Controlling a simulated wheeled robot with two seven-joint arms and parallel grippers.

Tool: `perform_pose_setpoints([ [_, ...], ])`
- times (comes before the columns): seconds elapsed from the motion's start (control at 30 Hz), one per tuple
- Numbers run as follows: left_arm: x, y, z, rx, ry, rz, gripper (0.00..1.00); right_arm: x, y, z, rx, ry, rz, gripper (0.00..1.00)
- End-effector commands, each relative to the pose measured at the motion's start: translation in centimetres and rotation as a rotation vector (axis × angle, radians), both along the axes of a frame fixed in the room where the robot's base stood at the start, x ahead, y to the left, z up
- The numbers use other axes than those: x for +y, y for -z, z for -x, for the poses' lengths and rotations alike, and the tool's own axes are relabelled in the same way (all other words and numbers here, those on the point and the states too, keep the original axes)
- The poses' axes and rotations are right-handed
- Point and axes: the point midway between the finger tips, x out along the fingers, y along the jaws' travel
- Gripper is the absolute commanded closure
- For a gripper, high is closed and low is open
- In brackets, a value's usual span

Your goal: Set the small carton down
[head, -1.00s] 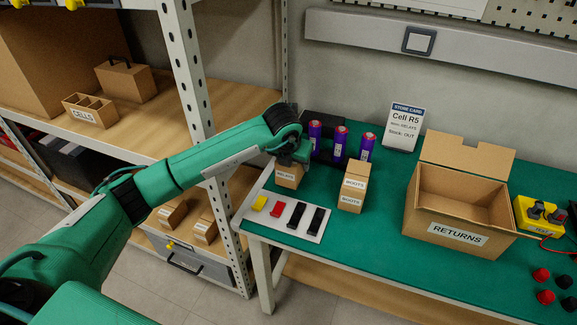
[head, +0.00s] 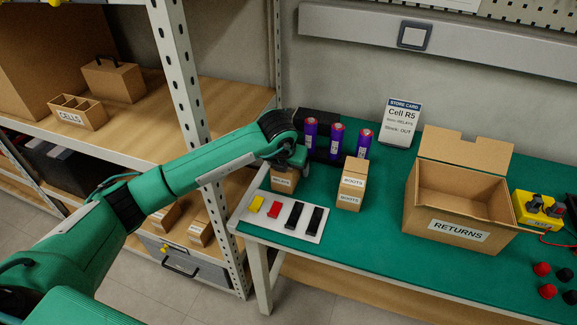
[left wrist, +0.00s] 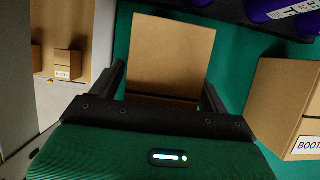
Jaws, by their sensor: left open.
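The small carton (head: 283,184), brown with a white label reading like RELAYS, stands at the left end of the green bench top, behind the white strip of coloured parts. My left gripper (head: 291,163) is right over it and hides its upper part in the head view. In the left wrist view the carton (left wrist: 168,55) lies between the two dark fingers of my left gripper (left wrist: 164,88). The fingers are open, one on either side of it. Whether either finger still touches it I cannot tell. My right gripper is out of view.
Purple cylinders (head: 336,140) stand in a dark holder behind. The white strip (head: 283,217) lies in front. An open RETURNS box (head: 457,229) is farther right. A shelf post (head: 185,75) rises close to my arm.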

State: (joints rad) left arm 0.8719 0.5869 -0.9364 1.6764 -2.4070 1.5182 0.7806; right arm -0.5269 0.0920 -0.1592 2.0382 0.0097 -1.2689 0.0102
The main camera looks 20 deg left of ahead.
Motion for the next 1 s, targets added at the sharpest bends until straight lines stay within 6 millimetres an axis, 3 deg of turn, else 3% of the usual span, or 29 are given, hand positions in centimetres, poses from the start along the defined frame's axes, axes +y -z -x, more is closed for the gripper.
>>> perform_pose_setpoints([
  [0.17,0.0,-1.2,0.3,-0.003,0.002,0.002,0.22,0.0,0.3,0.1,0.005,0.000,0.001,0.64],
  [0.63,0.1,-9.8,3.9,-0.003,0.000,0.000,0.22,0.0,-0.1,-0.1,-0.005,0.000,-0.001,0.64],
  [0.8,0.2,-11.1,4.5,-0.001,0.000,0.000,0.22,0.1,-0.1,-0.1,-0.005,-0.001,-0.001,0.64],
  [1.0,0.2,-11.3,4.6,0.000,0.000,0.000,0.22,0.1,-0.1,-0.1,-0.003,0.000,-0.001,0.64],
])
